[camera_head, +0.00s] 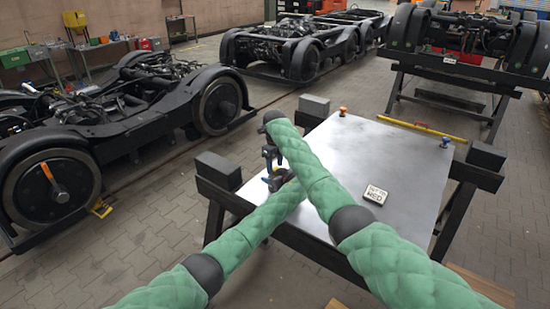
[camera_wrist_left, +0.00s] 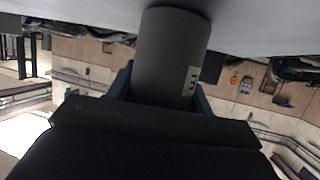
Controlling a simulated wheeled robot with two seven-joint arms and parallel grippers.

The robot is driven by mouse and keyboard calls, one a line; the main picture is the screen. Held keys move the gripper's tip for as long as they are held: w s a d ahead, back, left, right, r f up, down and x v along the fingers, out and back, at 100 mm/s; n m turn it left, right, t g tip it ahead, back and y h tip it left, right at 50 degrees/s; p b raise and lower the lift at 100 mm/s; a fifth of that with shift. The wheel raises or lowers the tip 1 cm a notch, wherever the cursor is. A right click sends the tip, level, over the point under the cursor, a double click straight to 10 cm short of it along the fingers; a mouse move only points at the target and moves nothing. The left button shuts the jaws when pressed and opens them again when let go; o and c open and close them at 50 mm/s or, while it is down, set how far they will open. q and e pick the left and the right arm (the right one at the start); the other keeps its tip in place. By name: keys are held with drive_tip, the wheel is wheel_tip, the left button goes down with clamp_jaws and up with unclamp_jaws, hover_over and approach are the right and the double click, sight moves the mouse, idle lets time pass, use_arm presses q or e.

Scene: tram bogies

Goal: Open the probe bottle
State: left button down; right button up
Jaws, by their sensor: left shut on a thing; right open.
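In the left wrist view a dark grey cylinder, apparently the probe bottle (camera_wrist_left: 170,50), stands out between the blue fingers of my left gripper (camera_wrist_left: 162,88). It has a small pale label with dark marks on its right side. The gripper is shut on it. In the head view my left gripper (camera_head: 276,182) is at the left edge of the metal table (camera_head: 330,150), partly hidden. My right arm crosses over my left, and my right gripper (camera_head: 270,155) points down just above the left one, open. The bottle and its top cannot be made out in the head view.
A white sign with dark lettering (camera_head: 375,195), a yellow bar (camera_head: 420,130), an orange-topped item (camera_head: 342,111) and a blue item (camera_head: 444,142) are on the table. Its middle is clear. Dark blocks (camera_head: 218,170) flank it. Bogies (camera_head: 130,110) stand behind and left.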

drive_tip(key=shift+f, duration=0.7)
drive_tip(key=shift+c, duration=0.4)
drive_tip(key=c, duration=0.9)
drive_tip(key=o, duration=1.1)
drive_tip(key=shift+r, duration=0.1)
drive_tip(key=shift+r, duration=2.2)
use_arm(q)
drive_tip(key=c, duration=0.5)
unclamp_jaws()
